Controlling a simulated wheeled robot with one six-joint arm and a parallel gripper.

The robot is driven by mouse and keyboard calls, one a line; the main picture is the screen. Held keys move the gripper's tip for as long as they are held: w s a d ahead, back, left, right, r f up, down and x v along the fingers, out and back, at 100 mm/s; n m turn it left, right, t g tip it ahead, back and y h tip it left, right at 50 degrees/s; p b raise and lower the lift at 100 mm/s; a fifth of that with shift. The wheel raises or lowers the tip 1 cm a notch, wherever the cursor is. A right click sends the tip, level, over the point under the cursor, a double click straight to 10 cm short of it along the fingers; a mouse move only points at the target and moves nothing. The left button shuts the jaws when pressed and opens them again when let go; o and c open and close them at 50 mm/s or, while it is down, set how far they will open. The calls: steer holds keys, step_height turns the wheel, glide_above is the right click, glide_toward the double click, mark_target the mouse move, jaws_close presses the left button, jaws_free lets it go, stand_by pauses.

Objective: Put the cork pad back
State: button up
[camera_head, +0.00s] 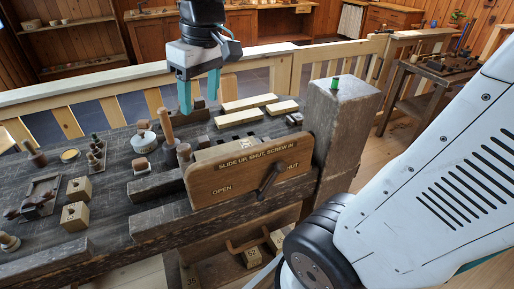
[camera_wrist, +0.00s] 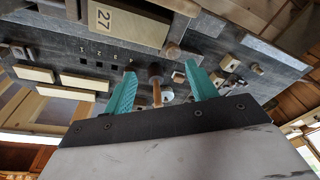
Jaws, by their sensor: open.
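My gripper (camera_head: 199,92) hangs open and empty above the back of the dark workbench (camera_head: 118,208). Its two teal fingers also show spread apart in the wrist view (camera_wrist: 160,70). An upright wooden-handled tool (camera_head: 167,126) stands on the bench below and left of the fingers; in the wrist view it (camera_wrist: 156,78) appears between them. I cannot tell for sure which thing is the cork pad. A round pale-topped tin (camera_head: 145,142) sits left of the upright tool.
A wooden board (camera_head: 232,178) with lettering and a dark handle (camera_head: 270,180) stands at the bench front. A thick post (camera_head: 340,115) with a green piece on top rises at right. Pale wood strips (camera_head: 238,118) lie behind the board. Drilled blocks (camera_head: 75,215) sit at left.

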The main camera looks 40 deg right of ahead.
steer(key=s+d+f+m+h, duration=0.1)
steer(key=s+f, duration=0.4)
steer(key=s, duration=1)
steer(key=shift+s+f+m, duration=0.15)
steer(key=shift+f+m, duration=0.1)
steer(key=shift+m, duration=0.65)
